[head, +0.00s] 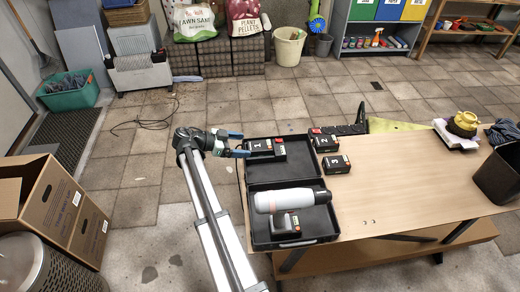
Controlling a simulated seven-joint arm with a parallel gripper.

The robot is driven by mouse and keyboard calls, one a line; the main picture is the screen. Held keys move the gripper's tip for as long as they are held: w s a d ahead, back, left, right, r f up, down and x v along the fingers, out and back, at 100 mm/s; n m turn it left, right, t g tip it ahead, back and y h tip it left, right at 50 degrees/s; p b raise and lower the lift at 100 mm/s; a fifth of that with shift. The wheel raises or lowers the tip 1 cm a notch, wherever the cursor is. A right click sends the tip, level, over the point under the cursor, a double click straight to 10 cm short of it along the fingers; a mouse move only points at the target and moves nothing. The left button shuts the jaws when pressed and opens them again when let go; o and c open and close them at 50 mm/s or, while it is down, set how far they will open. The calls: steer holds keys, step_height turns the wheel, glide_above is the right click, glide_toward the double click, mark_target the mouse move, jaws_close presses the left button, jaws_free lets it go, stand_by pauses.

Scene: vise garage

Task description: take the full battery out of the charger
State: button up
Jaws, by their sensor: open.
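My gripper (244,144), with two blue fingers, is open at the left edge of the table, by the left end of a black battery marked 1 (268,147). I cannot tell whether its fingertips touch the battery. Battery 1 is in or over the far half of an open black case (300,172). To its right, a black battery marked 2 (326,144) and one marked 3 (337,164) sit on or by the table's far left part. A dark unit with red parts (343,130) stands behind them; I cannot tell which item is the charger or which battery is full.
A grey-and-orange bottle-like item (291,199) and a power tool (286,223) lie in the case's near half. A yellow cloth (397,126), a yellow item (464,123) and a dark bin (500,172) are farther right. The wooden tabletop (405,180) between is clear.

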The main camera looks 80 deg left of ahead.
mark_target(259, 145)
steer(key=shift+r+x, duration=0.15)
steer(key=shift+x, duration=1.55)
steer(key=shift+r+x, duration=0.1)
steer(key=shift+x, duration=1.65)
steer(key=shift+w, duration=0.1)
steer(key=shift+c, duration=0.4)
